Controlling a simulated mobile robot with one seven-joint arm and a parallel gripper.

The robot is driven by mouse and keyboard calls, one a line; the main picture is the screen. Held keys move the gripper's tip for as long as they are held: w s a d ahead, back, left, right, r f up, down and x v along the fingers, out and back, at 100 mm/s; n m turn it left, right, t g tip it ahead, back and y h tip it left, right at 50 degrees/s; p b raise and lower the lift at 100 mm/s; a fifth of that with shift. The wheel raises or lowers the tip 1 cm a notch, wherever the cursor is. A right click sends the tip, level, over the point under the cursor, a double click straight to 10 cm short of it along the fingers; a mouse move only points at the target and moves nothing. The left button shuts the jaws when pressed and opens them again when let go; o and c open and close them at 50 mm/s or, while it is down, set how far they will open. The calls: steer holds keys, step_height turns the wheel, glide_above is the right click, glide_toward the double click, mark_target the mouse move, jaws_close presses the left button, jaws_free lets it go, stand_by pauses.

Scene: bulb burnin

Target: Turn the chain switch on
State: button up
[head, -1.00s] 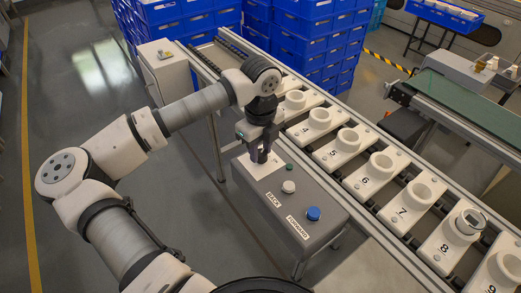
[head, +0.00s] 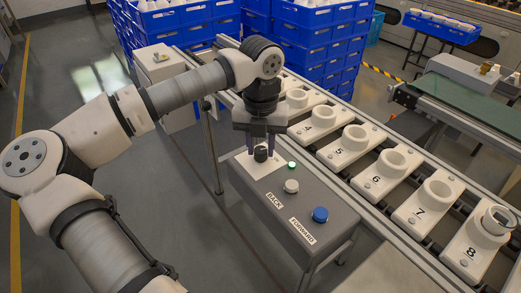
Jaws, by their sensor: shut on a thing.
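The chain switch is a black knob (head: 260,155) on a white plate (head: 259,173) at the far left end of the grey control box (head: 327,199). My gripper (head: 261,148) points down over the plate. Its two fingers stand on either side of the knob and are shut on it. The fingers partly hide the knob, so I cannot read its pointing direction. A small green lamp (head: 292,166) beside the plate looks bright.
A white button (head: 291,186) by the BACK label and a blue button (head: 320,214) by the FORWARD label stand on the box. Numbered white holders (head: 435,197) line the conveyor to the right. Blue crates (head: 320,65) are stacked behind.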

mark_target(261, 149)
steer(key=shift+m+b, duration=0.5)
steer(key=shift+m, duration=1.1)
steer(key=o, duration=1)
steer(key=shift+c, duration=0.2)
step_height(261, 149, up, 14)
steer(key=shift+p, duration=0.35)
